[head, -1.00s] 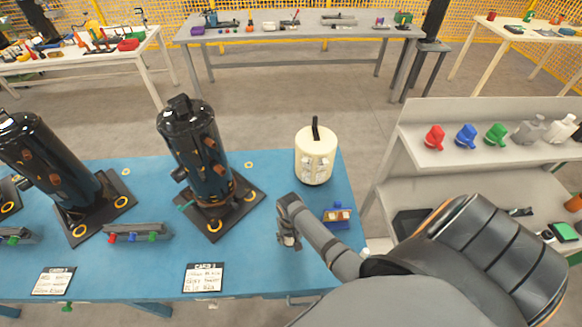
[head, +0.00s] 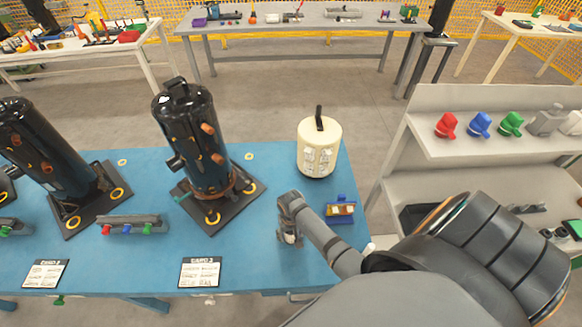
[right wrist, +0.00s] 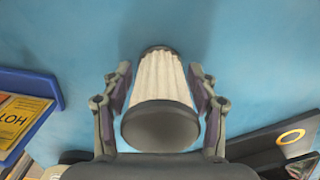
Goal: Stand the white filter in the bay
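The white filter (right wrist: 160,85) is a pleated cylinder with dark end caps. In the right wrist view it lies end-on between the fingers of my right gripper (right wrist: 161,88), its near cap close to the palm and its far end toward the blue table. Thin strips of blue show between filter and finger pads on both sides, so the fingers look open around it. In the head view my right gripper (head: 290,238) points down at the table's right part and mostly hides the filter. My left gripper is out of view. I cannot tell which spot is the bay.
A cream canister (head: 319,150) with a black handle stands behind my gripper. A black compressor (head: 197,142) on a dark plate stands left. A card (head: 200,273) lies in front. Shelves (head: 470,150) stand right.

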